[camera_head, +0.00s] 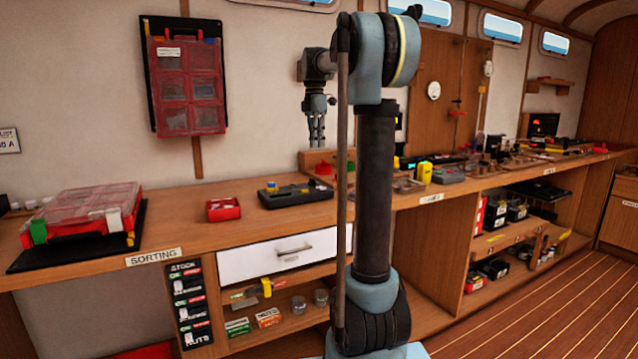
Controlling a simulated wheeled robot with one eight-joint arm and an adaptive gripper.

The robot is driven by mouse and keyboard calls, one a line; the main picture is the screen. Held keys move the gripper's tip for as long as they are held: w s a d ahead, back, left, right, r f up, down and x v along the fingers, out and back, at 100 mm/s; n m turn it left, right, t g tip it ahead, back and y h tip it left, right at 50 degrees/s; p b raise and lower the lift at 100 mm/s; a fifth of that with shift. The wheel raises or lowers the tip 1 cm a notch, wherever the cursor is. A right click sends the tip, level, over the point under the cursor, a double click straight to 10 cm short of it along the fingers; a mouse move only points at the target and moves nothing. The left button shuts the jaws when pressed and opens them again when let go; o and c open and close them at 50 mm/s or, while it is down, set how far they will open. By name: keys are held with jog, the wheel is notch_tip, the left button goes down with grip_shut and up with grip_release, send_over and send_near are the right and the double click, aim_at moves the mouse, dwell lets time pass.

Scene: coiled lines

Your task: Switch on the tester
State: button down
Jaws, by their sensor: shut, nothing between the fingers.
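My gripper (316,140) points down above the bench, behind my upright arm link, with its fingers together and nothing between them. A dark, low device (296,194) with small blue and yellow parts on its top lies on the bench below and a little left of the gripper. It may be the tester, but I cannot tell for sure. Its switch is too small to make out. A grey device with yellow parts (447,173) lies farther right. My arm hides part of the bench between them.
A red case (85,212) with clear lids lies on a black mat at the left. A small red tray (223,209) is beside the dark device. The wooden bench (185,228) runs right, crowded with small items. A white drawer (275,256) and open shelves are below.

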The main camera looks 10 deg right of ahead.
aim_at(319, 191)
jog(key=shift+f, duration=0.1)
dwell(0.3)
jog(key=f, duration=0.4)
jog(key=s+f, duration=0.1)
jog(key=f, duration=0.8)
jog(key=shift+s+d+f, duration=0.25)
jog(key=shift+f, duration=0.1)
jog(key=shift+a, duration=0.15)
